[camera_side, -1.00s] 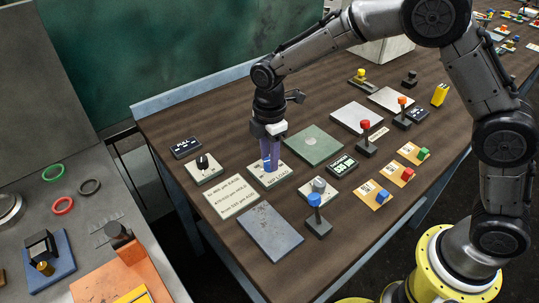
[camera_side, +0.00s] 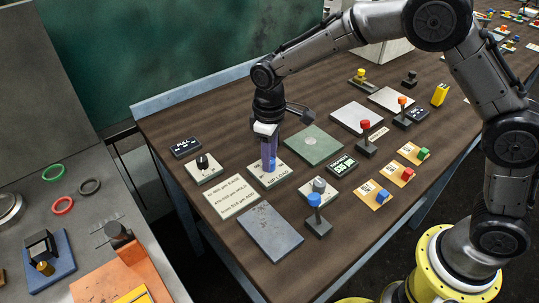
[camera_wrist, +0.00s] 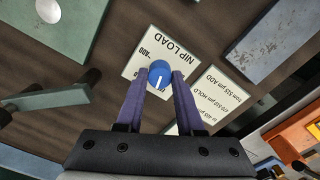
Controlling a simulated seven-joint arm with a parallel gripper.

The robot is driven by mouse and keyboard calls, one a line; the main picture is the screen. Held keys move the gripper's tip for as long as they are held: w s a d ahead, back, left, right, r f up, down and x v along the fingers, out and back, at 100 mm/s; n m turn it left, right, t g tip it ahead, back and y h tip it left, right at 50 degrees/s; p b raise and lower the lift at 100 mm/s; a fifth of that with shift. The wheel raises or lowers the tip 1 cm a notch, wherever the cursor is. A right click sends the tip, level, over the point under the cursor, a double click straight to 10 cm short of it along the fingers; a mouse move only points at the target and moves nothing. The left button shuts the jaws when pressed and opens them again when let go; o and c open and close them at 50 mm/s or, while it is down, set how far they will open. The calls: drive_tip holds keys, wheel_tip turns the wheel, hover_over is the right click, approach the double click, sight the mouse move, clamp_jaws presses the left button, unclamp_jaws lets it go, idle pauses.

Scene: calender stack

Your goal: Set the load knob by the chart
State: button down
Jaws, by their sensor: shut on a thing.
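The blue load knob (camera_side: 272,166) sits on a pale plate marked NIP LOAD (camera_side: 258,176). It also shows in the wrist view (camera_wrist: 159,72) with a white pointer line toward the gripper side. My gripper (camera_side: 270,158) points down over the plate, its purple fingers shut on the knob from both sides; it also shows in the wrist view (camera_wrist: 159,82). One label on the plate, ADD, is readable in the wrist view. The chart (camera_side: 231,203) is a pale card beside the plate, with micron ranges and words including HOLD and ADD. A small display (camera_side: 341,166) shows green digits, too small to read.
A black knob on a plate (camera_side: 204,168) stands to the left. A green plate (camera_side: 314,145) lies behind right, and a blue-grey plate (camera_side: 270,232) in front. A blue-topped lever (camera_side: 316,213) and colored switches on orange plates (camera_side: 373,195) stand to the right.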

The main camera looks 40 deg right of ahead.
drive_tip(key=m, duration=0.6)
drive_tip(key=shift+r, duration=0.1)
drive_tip(key=m, duration=0.5)
drive_tip(key=shift+m, duration=0.4)
drive_tip(key=m, duration=1.2)
drive_tip(key=shift+m, duration=0.3)
drive_tip(key=c, duration=0.5)
unclamp_jaws()
wheel_tip(320, 180, up, 14)
drive_tip(key=shift+f, duration=0.1)
